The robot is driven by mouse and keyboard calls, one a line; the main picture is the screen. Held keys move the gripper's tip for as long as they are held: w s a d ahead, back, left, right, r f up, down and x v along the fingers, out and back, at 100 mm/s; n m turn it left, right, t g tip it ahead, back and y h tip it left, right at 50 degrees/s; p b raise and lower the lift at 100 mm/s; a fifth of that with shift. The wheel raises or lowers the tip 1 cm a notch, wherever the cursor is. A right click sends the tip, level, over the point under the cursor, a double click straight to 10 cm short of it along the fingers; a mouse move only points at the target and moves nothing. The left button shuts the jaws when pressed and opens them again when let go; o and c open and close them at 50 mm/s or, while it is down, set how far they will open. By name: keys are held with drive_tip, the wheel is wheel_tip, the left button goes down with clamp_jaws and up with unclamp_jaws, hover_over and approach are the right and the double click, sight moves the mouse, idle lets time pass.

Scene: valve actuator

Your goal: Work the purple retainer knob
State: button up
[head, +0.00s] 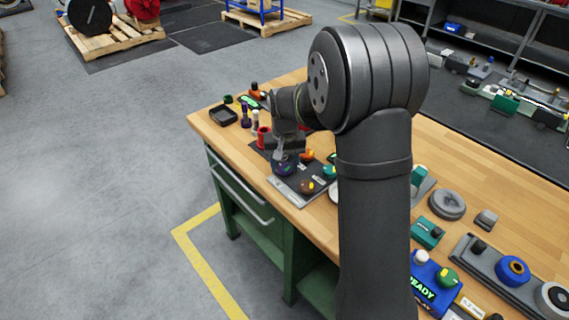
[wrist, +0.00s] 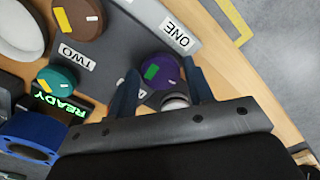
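The purple retainer knob (wrist: 160,70) is round, with a green mark and a white mark on top. It sits on a dark panel (wrist: 105,80) beside a white label reading ONE (wrist: 178,35). My gripper (wrist: 161,68) is open, with one finger at each side of the knob and its tips about level with it in the picture. I cannot tell whether either finger touches it. In the head view the knob (head: 284,169) is at the panel's left corner, with my gripper (head: 281,155) right above it, partly hiding it.
A brown knob (wrist: 78,15) by the TWO label, a teal knob (wrist: 57,79) and a lit READY display (wrist: 60,106) are close by. A pale cylinder (wrist: 175,100) is between my fingers, near the palm. A red cup (head: 263,138) and black tray (head: 222,116) stand farther left.

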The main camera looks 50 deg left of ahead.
sight(285, 167)
drive_tip(key=shift+o, duration=1.1)
wheel_tip(285, 167, up, 18)
drive_tip(key=shift+f, duration=0.25)
wheel_tip(285, 167, down, 18)
drive_tip(key=shift+r, duration=0.2)
drive_tip(key=shift+r, duration=0.1)
idle(0.4)
